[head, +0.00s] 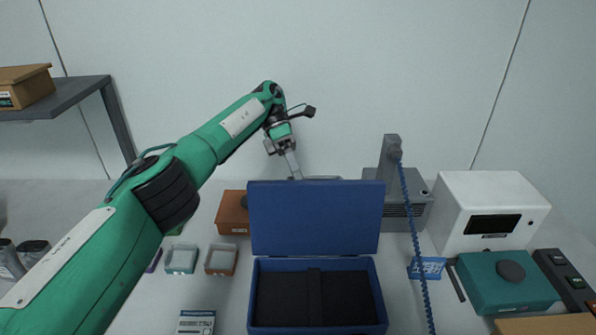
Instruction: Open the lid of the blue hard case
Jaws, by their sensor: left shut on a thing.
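The blue hard case (380,300) sits on the table in the lower middle of the head view. Its lid (316,218) stands raised, about upright, at the back of the case. The open base shows a black lining with a strap across its middle. My left gripper (295,174) reaches down from above to the lid's upper edge and is shut on the lid. Its fingertips are partly hidden behind the lid. My right gripper is out of view.
A brown box (232,213) and small open trays (181,260) stand left of the case. To the right are a grey device (412,211) with a coiled blue cord (413,230), a white box (491,205) and a teal unit (507,283). A shelf (75,92) juts out at upper left.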

